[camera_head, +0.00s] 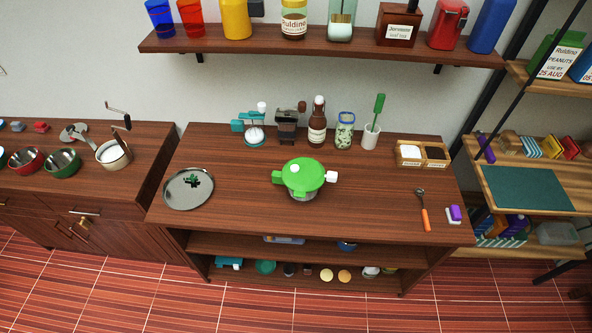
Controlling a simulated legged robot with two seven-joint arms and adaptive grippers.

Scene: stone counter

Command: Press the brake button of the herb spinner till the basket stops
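The herb spinner (303,176) stands upright near the middle of the wooden counter. It has a bright green lid with a small pale spot on its upper left, and a clear lower bowl. A green tab sticks out at its left and a white knob at its right. Which of these is the brake button is too small to tell. The basket inside is mostly hidden by the lid, and I cannot tell whether it turns. Neither of my grippers is in view.
A round grey tray (189,189) with green herbs lies left of the spinner. Bottles and a jar (345,131) stand behind it. A peeler-like tool with an orange handle (425,219) and a purple-and-white block (454,214) lie at the right. The counter around the spinner is clear.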

